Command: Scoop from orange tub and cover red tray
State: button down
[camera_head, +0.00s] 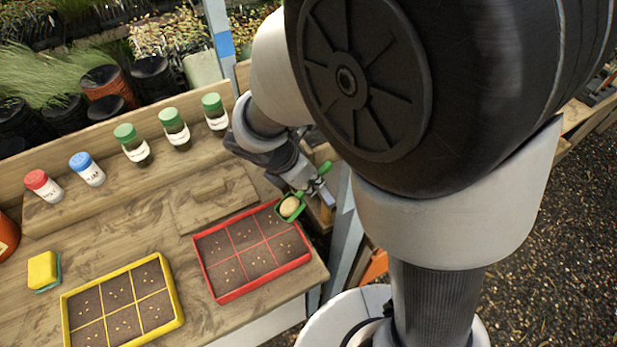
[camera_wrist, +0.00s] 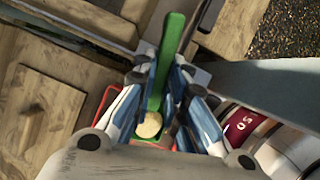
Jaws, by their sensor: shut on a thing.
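My gripper (camera_head: 312,186) is shut on the handle of a green scoop (camera_head: 296,199). The scoop holds a pale, sand-coloured heap and is over the back right corner of the red tray (camera_head: 215,277). In the wrist view the green scoop (camera_wrist: 172,55) lies between my fingers, with the pale heap (camera_wrist: 149,125) in its bowl. The red tray has several cells of dark soil with small pale seeds showing on top. An orange tub (camera_head: 6,237) is cut off at the left edge; its contents are hidden.
A yellow-rimmed tray (camera_head: 174,291) with seeded soil stands left of the red tray. A yellow sponge-like block (camera_head: 42,270) sits further left. Jars with red, blue (camera_head: 87,169) and green lids line the raised shelf behind. The bench ends just right of the red tray.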

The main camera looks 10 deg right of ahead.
jog(key=shift+s+a+f+t+h+b, duration=0.15)
jog(key=shift+a+f+t+h+b, duration=0.3)
jog(key=shift+b, duration=1.2)
jog(key=shift+s+a+f+h+b, duration=0.25)
jog(key=shift+h+b, duration=0.4)
jog(key=shift+b, duration=0.5)
jog(key=shift+t, duration=0.25)
jog(key=shift+r, duration=0.1)
jog(key=shift+t+h, duration=0.4)
jog(key=shift+h, duration=0.5)
jog(key=shift+a+h, duration=0.1)
jog(key=shift+h, duration=0.2)
jog(key=shift+s+a+r, duration=0.1)
jog(key=shift+r, duration=0.25)
jog(key=shift+s+a+r+p, duration=0.15)
jog(key=shift+a+r+p, duration=0.25)
jog(key=shift+p, duration=0.25)
jog(key=s+a+p, duration=0.2)
jog(key=a, duration=0.6)
jog(key=s+a+p, duration=0.2)
jog(key=a+p, duration=0.1)
jog(key=a, duration=0.5)
jog(key=shift+s, duration=0.35)
